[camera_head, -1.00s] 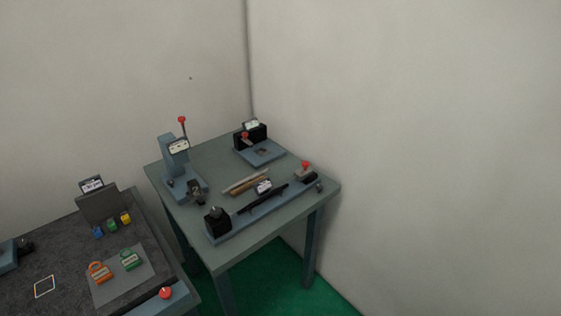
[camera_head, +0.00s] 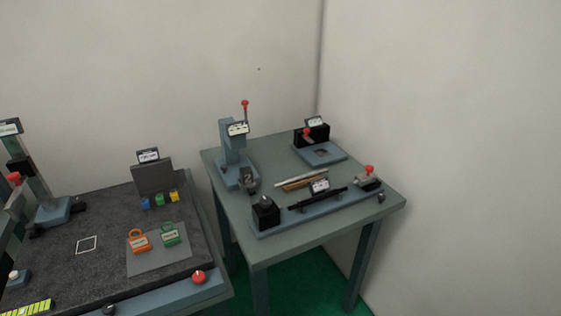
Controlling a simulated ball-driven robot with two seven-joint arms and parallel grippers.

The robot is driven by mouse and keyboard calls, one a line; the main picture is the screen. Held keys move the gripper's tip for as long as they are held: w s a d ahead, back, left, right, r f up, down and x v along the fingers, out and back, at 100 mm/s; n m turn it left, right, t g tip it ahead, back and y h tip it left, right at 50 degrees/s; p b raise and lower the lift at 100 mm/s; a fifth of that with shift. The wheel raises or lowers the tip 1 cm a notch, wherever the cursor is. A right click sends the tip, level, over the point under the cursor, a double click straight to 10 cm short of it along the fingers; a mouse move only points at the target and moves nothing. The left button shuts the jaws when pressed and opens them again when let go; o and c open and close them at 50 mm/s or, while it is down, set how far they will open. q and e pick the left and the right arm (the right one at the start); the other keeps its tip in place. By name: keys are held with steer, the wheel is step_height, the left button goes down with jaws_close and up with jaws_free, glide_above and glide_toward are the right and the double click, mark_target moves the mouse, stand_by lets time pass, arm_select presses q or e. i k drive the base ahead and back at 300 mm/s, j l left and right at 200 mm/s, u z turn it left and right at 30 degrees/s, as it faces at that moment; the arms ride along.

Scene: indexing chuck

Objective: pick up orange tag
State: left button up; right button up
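The orange tag (camera_head: 139,242) lies on a grey mat (camera_head: 152,263) on the dark-topped table at the left. It has a loop at its top and a pale label on its body. A green tag (camera_head: 171,235) of similar shape lies just to its right on the same mat. Neither of my grippers shows in the head view.
A grey upright panel (camera_head: 152,177) with small blue, green and yellow pieces stands behind the tags. A red knob (camera_head: 198,277) is at the front edge. A white-outlined square (camera_head: 87,245) lies left of the mat. The second table (camera_head: 310,230) bears several fixtures.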

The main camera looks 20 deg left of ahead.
mark_target(140, 244)
steer(key=j+u, duration=0.1)
steer(key=u, duration=0.3)
steer(key=j+u, duration=0.1)
steer(key=u, duration=0.3)
steer(key=i+j+u, duration=0.1)
steer(key=u, duration=0.7)
steer(key=i+j, duration=0.05)
